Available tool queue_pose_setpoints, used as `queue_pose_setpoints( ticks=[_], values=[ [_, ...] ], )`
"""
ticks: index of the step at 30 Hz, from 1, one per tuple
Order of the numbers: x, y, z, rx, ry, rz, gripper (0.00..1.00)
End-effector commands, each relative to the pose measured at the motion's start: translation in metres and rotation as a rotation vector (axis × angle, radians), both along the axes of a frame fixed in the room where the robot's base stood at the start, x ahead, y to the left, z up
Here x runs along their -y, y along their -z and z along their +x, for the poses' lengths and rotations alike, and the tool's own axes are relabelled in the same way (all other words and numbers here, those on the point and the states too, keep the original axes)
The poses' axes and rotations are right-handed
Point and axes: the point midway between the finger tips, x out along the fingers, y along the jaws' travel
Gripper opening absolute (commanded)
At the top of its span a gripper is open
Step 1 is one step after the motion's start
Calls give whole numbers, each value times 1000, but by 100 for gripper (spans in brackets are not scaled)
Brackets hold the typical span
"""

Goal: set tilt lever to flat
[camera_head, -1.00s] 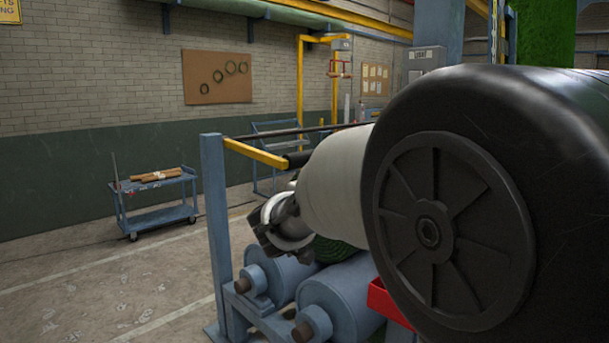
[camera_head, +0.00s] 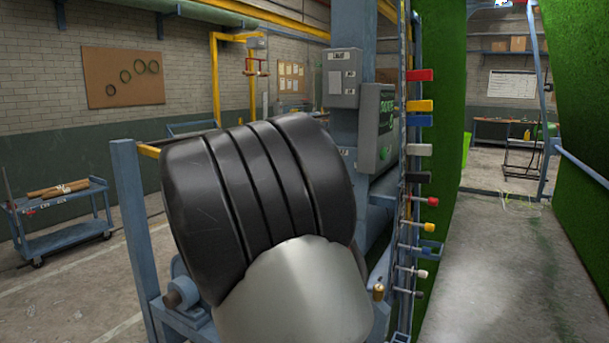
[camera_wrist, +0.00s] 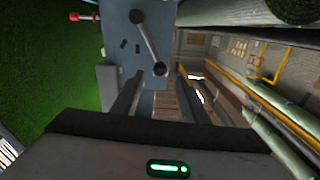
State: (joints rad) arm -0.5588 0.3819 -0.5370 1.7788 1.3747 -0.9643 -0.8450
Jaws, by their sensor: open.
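In the wrist view, my gripper (camera_wrist: 158,82) is open, its two dark fingers apart with nothing between them that I can see held. Ahead of it is a blue-grey panel with a grey lever (camera_wrist: 148,42). The lever has a round dark hub at its upper end and a round dark knob at its lower end. The knob appears between the fingertips in the picture; I cannot tell the distance or any contact. No label on the lever is readable, so I cannot confirm it is the tilt lever. In the head view, my arm hides the gripper and this lever.
A red-knobbed handle (camera_wrist: 82,17) shows beside the panel. In the head view, a row of coloured handles (camera_head: 419,106) runs down the blue column, beside a grey box (camera_head: 376,130). Green turf (camera_head: 446,110) hangs right of it.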

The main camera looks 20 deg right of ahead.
Motion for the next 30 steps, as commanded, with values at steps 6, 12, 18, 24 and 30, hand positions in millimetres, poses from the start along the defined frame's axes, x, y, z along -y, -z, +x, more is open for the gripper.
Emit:
queue_pose_setpoints(
  ticks=[6, 12, 18, 24, 30],
  values=[
    [32, 0, 24, -1, 2, -2, 40],
    [45, 0, 35, 0, 0, 0, 40],
    [47, 0, 37, 0, -1, 0, 40],
    [47, 0, 37, -1, -1, 1, 27],
    [47, 0, 37, -1, -1, 1, 0]
  ],
)
